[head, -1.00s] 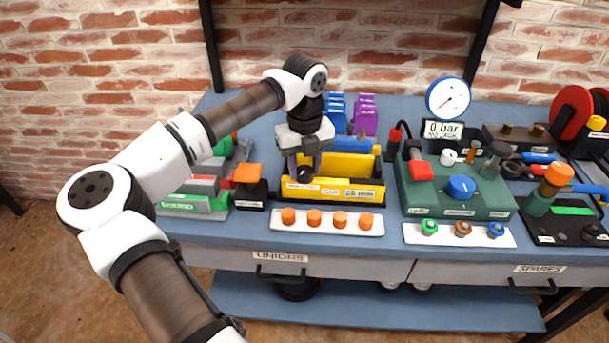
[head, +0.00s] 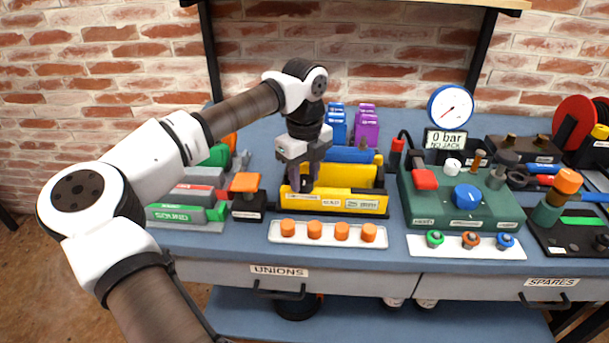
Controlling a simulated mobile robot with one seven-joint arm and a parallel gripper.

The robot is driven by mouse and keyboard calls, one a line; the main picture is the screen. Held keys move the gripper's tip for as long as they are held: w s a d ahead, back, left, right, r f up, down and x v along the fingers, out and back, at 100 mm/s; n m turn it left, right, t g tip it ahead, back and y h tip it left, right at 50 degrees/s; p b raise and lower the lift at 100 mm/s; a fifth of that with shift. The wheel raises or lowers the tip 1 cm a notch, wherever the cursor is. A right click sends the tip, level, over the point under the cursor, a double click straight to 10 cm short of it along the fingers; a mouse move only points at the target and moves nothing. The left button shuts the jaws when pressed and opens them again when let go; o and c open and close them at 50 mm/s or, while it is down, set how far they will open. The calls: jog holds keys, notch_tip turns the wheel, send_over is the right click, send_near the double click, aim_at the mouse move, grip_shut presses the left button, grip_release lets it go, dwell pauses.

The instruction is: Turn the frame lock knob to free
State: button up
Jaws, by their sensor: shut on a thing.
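The yellow frame (head: 357,190) stands in a black tray at the middle of the bench, with white labels along its front that are too small to read surely. My gripper (head: 300,184) points down at the left end of the frame's front. It is shut on a small dark knob there, the frame lock knob. The fingers hide most of the knob, so its pointing direction cannot be told.
A white strip (head: 278,241) with several orange caps lies in front. A black block with an orange top (head: 246,184) stands close left. A green box with a blue dial (head: 467,196) is at right, below a gauge (head: 451,107) and a "0 bar" display.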

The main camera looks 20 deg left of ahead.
aim_at(305, 179)
jog(key=o, duration=1)
jog(key=shift+r, duration=0.1)
notch_tip(305, 179, up, 14)
jog(key=shift+f+b, duration=0.1)
jog(key=shift+b, duration=0.3)
